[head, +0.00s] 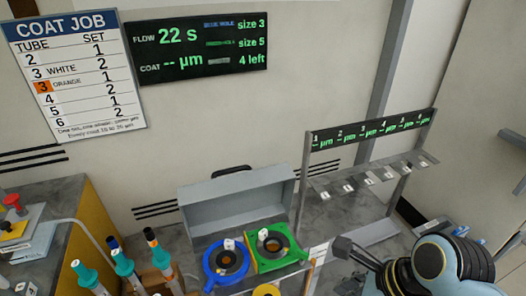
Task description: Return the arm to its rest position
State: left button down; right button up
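My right arm (440,262), pale blue with black rings, comes in at the bottom right. A dark grey part (345,249) reaches from it to the left, beside the bench's right end. It seems to be the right gripper, but separate fingers cannot be made out, and whether it is open or shut cannot be told. No held object shows at it. My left arm and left gripper are not in view.
A blue ring holder (212,270) and a green holder (290,257) stand before a grey open case (238,204). Teal-capped tubes (122,266) stand at the lower left. A rack (392,212) with several small clips rises behind the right arm.

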jog(key=s+d+f+n+g+h+b, duration=0.1)
jog(key=s+d+f+n+b, duration=0.25)
jog(key=f, duration=0.75)
jog(key=s+d+f+g+h+b, duration=0.15)
jog(key=s+f+b, duration=0.25)
jog(key=s+f, duration=0.45)
jog(key=s+d+f+n+g+b, duration=0.1)
jog(key=s+d+f+n+b, duration=0.2)
jog(key=f, duration=0.9)
jog(key=s+d+f+n+t+h+b, duration=0.1)
jog(key=s+d+f+n, duration=0.3)
jog(key=n, duration=0.5)
jog(key=s+d+f+n+t+h+b, duration=0.1)
jog(key=s+d+f+n+b, duration=0.2)
jog(key=s+f+n, duration=0.5)
jog(key=s+d+n, duration=0.1)
jog(key=s, duration=0.2)
jog(key=shift+s+f, duration=0.3)
jog(key=shift+f, duration=0.1)
